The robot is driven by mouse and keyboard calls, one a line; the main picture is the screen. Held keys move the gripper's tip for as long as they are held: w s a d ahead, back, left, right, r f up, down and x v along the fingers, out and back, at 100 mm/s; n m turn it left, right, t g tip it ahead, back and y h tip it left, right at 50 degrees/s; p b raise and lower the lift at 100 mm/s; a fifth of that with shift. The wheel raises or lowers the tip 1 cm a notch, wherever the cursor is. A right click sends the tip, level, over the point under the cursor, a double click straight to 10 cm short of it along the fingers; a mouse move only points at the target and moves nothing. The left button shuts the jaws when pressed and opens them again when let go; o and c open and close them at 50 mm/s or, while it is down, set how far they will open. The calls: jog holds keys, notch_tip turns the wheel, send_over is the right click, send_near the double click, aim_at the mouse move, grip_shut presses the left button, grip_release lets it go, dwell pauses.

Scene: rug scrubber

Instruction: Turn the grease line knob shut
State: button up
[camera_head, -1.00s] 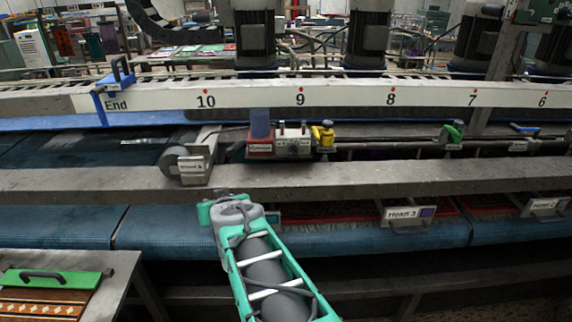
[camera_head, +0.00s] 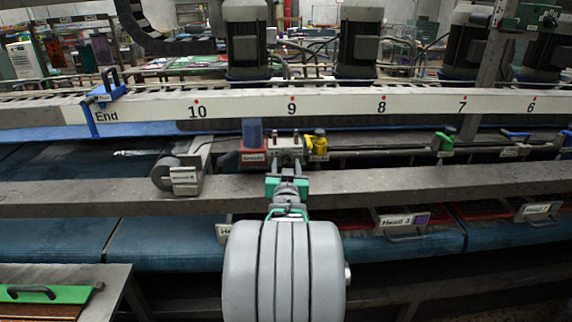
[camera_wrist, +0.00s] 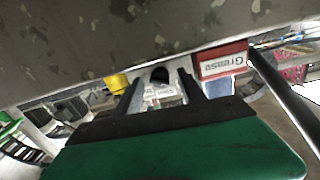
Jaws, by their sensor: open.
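The grease block is a pale block (camera_head: 285,146) with a red part (camera_head: 253,157) at its left, behind the long grey beam in the head view. The wrist view shows the red "Grease" label (camera_wrist: 222,62), turned over. A dark rounded knob (camera_wrist: 159,75) shows there in front of the pale block, between my fingers. My gripper (camera_head: 286,168) is open, in front of the block in the head view. In the wrist view its two fingers (camera_wrist: 161,92) lie either side of the knob. I cannot tell whether they touch it.
A yellow valve (camera_head: 318,146) stands close to the block's right, and a green one (camera_head: 443,142) farther right. The grey beam (camera_head: 400,182) runs beneath my gripper. A grey roller (camera_head: 165,172) is at the left. The numbered white rail (camera_head: 340,108) runs behind.

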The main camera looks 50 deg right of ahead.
grip_shut()
dwell(0.4)
jog(key=shift+f+b, duration=0.1)
jog(key=shift+b, duration=0.25)
jog(key=m+b, duration=0.2)
jog(key=b, duration=0.1)
jog(key=shift+f+b, duration=0.15)
jog(key=shift+b, duration=0.15)
jog(key=m+b, duration=0.3)
jog(key=shift+b, duration=0.35)
jog(key=m+b, duration=0.4)
jog(key=b, duration=0.1)
jog(key=shift+y, duration=0.4)
jog(key=shift+r+m+b, duration=0.4)
jog(key=shift+m+b, duration=0.75)
jog(key=shift+m, duration=0.05)
jog(key=shift+r, duration=0.1)
